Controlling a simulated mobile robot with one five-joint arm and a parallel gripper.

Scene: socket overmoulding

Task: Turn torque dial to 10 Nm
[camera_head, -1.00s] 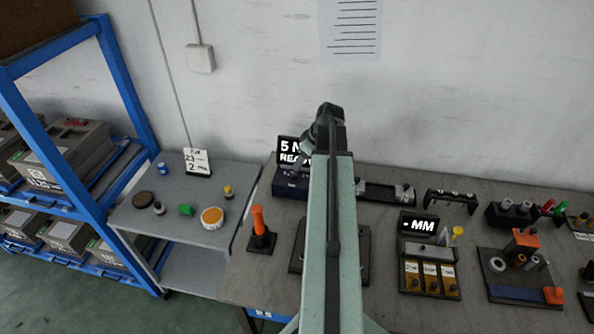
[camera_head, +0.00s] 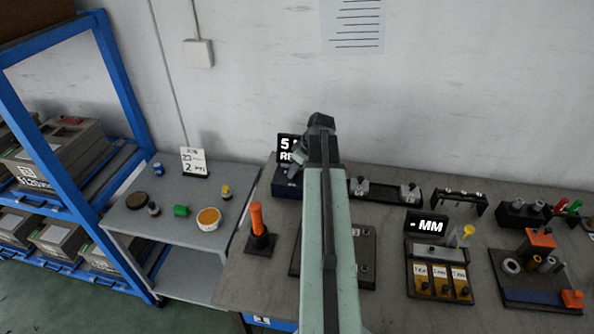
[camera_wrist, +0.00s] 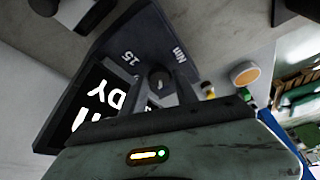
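The torque unit is a dark box (camera_head: 287,187) with a black display (camera_head: 289,149) at the back left of the bench. The display shows "5" and part of a second line; my arm hides the rest. In the wrist view the unit's dark face carries a small round dial (camera_wrist: 160,78), with "15" and "Nm" marked near it. The dial's pointer setting is too small to read. My gripper (camera_wrist: 161,82) is at the dial, its two fingers apart with the dial showing between them. I cannot tell whether they touch it. In the head view my arm covers most of the gripper.
An orange-handled tool (camera_head: 258,222) stands left of my arm. A rail with clamps (camera_head: 384,190) lies right of the unit. An "MM" gauge (camera_head: 427,226) and other fixtures fill the right side. A grey side table (camera_head: 150,222) holds small items.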

